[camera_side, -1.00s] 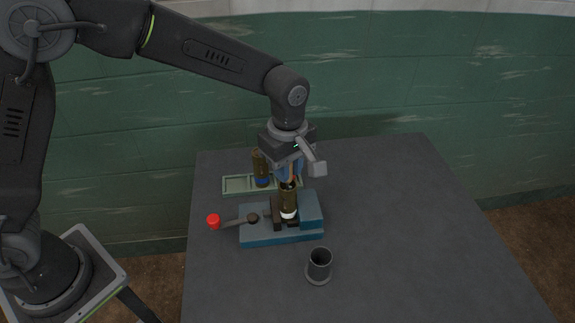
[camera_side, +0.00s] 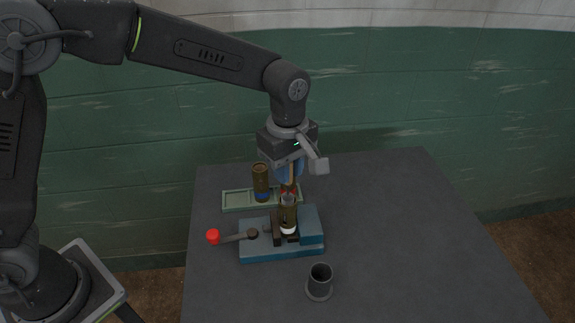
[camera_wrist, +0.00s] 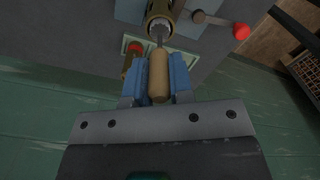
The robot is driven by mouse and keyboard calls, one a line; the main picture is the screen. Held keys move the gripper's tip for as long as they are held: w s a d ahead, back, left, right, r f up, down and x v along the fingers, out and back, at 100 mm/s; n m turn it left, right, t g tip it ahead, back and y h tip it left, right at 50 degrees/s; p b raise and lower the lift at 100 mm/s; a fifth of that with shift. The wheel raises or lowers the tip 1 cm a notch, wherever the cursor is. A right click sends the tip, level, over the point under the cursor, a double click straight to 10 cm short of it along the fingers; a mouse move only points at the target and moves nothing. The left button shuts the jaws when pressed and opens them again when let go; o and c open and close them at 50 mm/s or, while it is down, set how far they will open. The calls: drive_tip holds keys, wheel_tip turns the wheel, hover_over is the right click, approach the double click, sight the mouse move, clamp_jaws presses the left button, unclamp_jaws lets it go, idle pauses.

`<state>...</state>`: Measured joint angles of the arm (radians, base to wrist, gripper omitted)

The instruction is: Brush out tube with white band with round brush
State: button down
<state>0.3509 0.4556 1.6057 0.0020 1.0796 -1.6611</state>
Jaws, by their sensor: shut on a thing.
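The tube with white band (camera_side: 288,217) stands upright in the jaws of a blue vise (camera_side: 258,246). Its open mouth (camera_wrist: 163,14) faces me at the top of the wrist view. My gripper (camera_side: 290,178) is above the tube, and its blue fingers (camera_wrist: 158,82) are shut on the tan handle of the round brush (camera_wrist: 158,72). The brush's thin grey shaft points to the tube's mouth. Greyish bristles show at the mouth in the side view; how deep they reach I cannot tell.
A green tray (camera_side: 236,200) behind the vise holds a brown tube with blue band (camera_side: 261,182) and one with a red band (camera_wrist: 133,51). A dark grey cup (camera_side: 320,282) stands in front. The vise lever ends in a red knob (camera_side: 213,237). The table's right side is clear.

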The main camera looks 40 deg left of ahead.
drive_tip(key=shift+f, duration=2)
drive_tip(key=shift+r, duration=2.3)
drive_tip(key=shift+f, duration=2.3)
drive_tip(key=shift+r, duration=2.3)
drive_tip(key=shift+f, duration=0.1)
